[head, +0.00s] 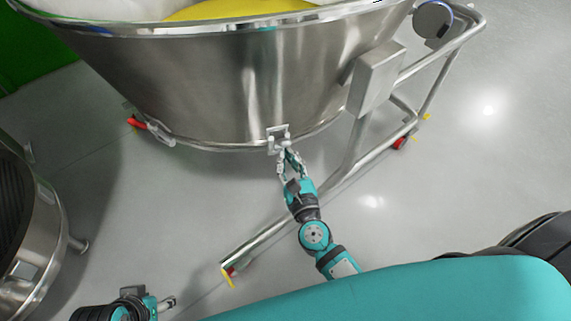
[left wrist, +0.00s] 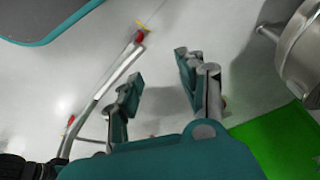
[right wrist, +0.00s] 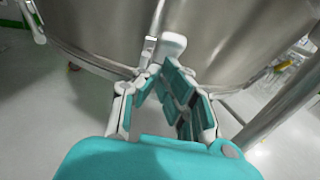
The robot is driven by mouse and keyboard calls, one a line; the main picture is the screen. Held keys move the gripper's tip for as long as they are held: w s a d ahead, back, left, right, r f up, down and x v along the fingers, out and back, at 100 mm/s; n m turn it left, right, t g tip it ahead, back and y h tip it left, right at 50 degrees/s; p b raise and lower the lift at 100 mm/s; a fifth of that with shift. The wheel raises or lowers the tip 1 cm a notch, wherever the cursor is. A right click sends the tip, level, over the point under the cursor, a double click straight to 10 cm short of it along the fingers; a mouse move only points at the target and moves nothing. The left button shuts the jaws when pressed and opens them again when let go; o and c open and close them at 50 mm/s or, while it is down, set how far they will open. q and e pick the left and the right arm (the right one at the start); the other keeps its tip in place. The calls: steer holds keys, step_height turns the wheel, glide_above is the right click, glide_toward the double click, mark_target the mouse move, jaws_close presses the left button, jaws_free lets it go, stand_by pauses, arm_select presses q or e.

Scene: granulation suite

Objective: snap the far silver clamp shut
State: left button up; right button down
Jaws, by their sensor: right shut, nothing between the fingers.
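A large silver bowl (head: 215,85) fills the upper part of the head view. One silver clamp (head: 278,137) sits at the front of its lower rim; it also shows in the right wrist view (right wrist: 171,43), just beyond the fingertips. Another silver clamp (head: 160,132) is further left along the rim, and a part of it shows at the upper left of the right wrist view (right wrist: 33,20). My right gripper (head: 286,153) is shut and empty just below the front clamp; I cannot tell whether it touches. My left gripper (left wrist: 160,72) is open and empty, low at the left.
The bowl stands on a tubular frame (head: 290,218) with red and yellow castors. A grey box (head: 375,78) is fixed at the bowl's right. Another steel vessel (head: 40,250) stands at the left. The floor between is clear.

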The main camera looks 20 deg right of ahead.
mark_target(282, 142)
arm_select(q)
step_height(282, 142, down, 15)
steer(key=g+p, duration=0.1)
steer(key=p, duration=0.3)
steer(key=shift+w+d, duration=0.2)
steer(key=shift+w, duration=0.2)
arm_select(e)
steer(key=shift+w+r, duration=0.2)
steer(key=shift+r, duration=0.35)
steer(key=shift+w+r, duration=0.2)
steer(key=shift+r, duration=0.35)
arm_select(q)
steer(key=shift+f, duration=0.1)
